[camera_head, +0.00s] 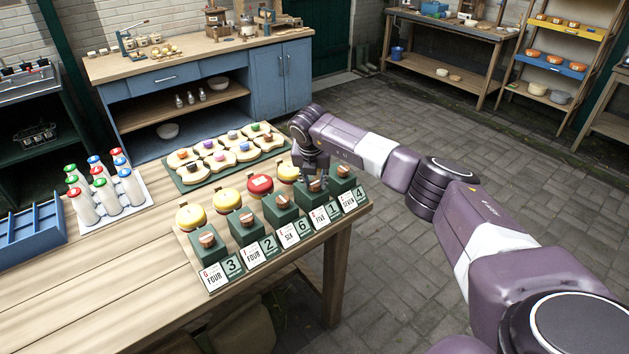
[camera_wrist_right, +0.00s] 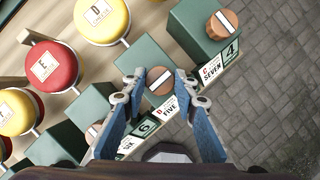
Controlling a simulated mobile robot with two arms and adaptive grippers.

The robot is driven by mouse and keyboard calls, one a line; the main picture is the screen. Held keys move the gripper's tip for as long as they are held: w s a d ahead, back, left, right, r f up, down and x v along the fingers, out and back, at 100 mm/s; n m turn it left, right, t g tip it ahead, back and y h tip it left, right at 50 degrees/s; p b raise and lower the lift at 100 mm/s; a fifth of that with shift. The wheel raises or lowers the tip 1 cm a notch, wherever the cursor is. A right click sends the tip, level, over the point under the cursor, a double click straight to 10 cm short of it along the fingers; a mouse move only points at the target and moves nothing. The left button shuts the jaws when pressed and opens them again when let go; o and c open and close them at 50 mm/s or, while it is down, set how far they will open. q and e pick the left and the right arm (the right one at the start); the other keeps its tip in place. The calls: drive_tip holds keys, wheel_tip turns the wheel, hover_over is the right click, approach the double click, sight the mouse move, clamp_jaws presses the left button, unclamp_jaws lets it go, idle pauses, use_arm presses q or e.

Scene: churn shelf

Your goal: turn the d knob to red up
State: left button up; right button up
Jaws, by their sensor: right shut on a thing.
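The D knob (camera_wrist_right: 158,84) is a round brown wooden knob with a pale bar across its top, on a green block behind the sign reading D FIVE (camera_wrist_right: 168,107). My right gripper (camera_wrist_right: 155,82) has its blue fingers on either side of this knob, shut on it. The disc labelled D (camera_wrist_right: 101,20) behind the block shows yellow on top. In the head view the right gripper (camera_head: 314,181) comes down over the block from above and hides much of the knob. The D disc (camera_head: 287,173) is partly visible there, left of the gripper. My left gripper is not in view.
Similar knobs stand in the row: the C knob (camera_wrist_right: 222,24) to the right and the E knob (camera_head: 281,198) to the left. The E disc (camera_head: 260,186) is red.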

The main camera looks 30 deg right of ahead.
drive_tip(key=n+y+b, duration=0.1)
drive_tip(key=n+b, duration=0.1)
drive_tip(key=n, duration=0.1)
drive_tip(key=shift+d+f+t+b, duration=0.15)
drive_tip(key=shift+t+b, duration=0.2)
drive_tip(key=shift+t, duration=0.05)
drive_tip(key=n+y+b, duration=0.1)
drive_tip(key=n+b, duration=0.1)
drive_tip(key=n, duration=0.2)
drive_tip(key=shift+d+n+y, duration=0.1)
drive_tip(key=shift+n+y, duration=0.2)
drive_tip(key=shift+y, duration=0.1)
drive_tip(key=n+y+b, duration=0.1)
drive_tip(key=n, duration=0.1)
drive_tip(key=n+y+b, duration=0.1)
drive_tip(key=n, duration=0.2)
drive_tip(key=shift+d, duration=0.1)
drive_tip(key=shift+w+d+r+n+g+y+b, duration=0.1)
drive_tip(key=shift+n+g+y+b, duration=0.35)
drive_tip(key=shift+n, duration=0.8)
drive_tip(key=shift+r+n+g+y+b, duration=0.2)
drive_tip(key=shift+n+b, duration=0.3)
drive_tip(key=shift+n, duration=0.75)
drive_tip(key=o, duration=1.2)
drive_tip(key=shift+c, duration=0.2)
drive_tip(key=shift+f, duration=0.1)
